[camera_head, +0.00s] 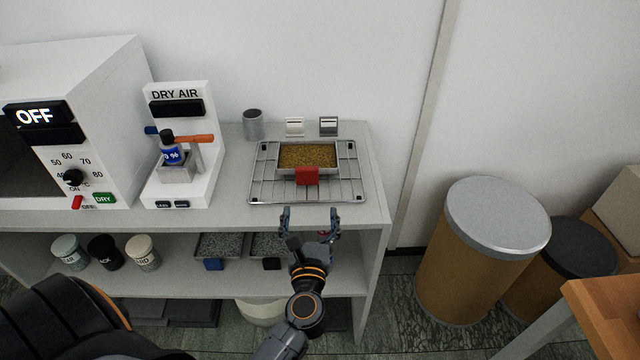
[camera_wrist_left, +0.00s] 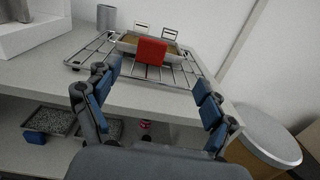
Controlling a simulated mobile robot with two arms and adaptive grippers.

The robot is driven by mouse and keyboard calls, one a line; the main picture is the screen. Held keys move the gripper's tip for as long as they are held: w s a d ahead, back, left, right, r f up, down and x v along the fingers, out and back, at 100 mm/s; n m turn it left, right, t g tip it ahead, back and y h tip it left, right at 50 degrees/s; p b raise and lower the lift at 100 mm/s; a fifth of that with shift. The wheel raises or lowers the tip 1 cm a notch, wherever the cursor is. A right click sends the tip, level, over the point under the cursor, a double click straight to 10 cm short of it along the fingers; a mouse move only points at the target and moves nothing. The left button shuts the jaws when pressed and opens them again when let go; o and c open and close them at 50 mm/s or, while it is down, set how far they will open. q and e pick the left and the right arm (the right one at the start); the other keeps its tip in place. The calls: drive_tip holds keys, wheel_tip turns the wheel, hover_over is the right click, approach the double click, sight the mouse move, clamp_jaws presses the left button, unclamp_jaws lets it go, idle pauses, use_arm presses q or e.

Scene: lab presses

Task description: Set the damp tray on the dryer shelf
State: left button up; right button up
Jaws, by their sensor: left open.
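A metal tray of brown granular material (camera_head: 307,156) with a red front tab (camera_head: 307,176) sits on a wire rack (camera_head: 262,186) on the counter. It also shows in the left wrist view, where the red tab (camera_wrist_left: 151,50) faces me. My left gripper (camera_head: 312,212) is open and empty, just in front of the counter edge, short of the red tab; its fingers (camera_wrist_left: 152,102) are spread in the left wrist view. The white dryer (camera_head: 110,100) stands at the far left, its display reading OFF; its dark opening is cut off by the frame edge. My right gripper is not in view.
A grey cup (camera_head: 253,124) and two small card holders stand behind the rack. The lower shelf (camera_head: 185,282) holds several jars and two grey-filled trays. Drums (camera_head: 455,270) stand on the floor at right.

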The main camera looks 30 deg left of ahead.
use_arm(q)
drive_tip(key=p, duration=0.2)
approach(307, 173)
drive_tip(key=w, duration=0.1)
drive_tip(key=w+a, duration=0.1)
drive_tip(key=w, duration=0.1)
drive_tip(key=shift+r+n, duration=0.1)
drive_tip(key=shift+n, duration=0.2)
drive_tip(key=shift+w+a, duration=0.25)
drive_tip(key=shift+w, duration=0.15)
drive_tip(key=p+x, duration=0.1)
drive_tip(key=x, duration=0.3)
drive_tip(key=shift+a, duration=0.35)
drive_tip(key=shift+w+a, duration=0.2)
drive_tip(key=shift+w, duration=0.15)
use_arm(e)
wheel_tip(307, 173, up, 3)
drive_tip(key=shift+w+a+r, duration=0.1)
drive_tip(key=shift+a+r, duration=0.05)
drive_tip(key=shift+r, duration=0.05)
use_arm(q)
drive_tip(key=shift+s, duration=0.1)
drive_tip(key=c, duration=1.4)
drive_tip(key=shift+c, duration=0.6)
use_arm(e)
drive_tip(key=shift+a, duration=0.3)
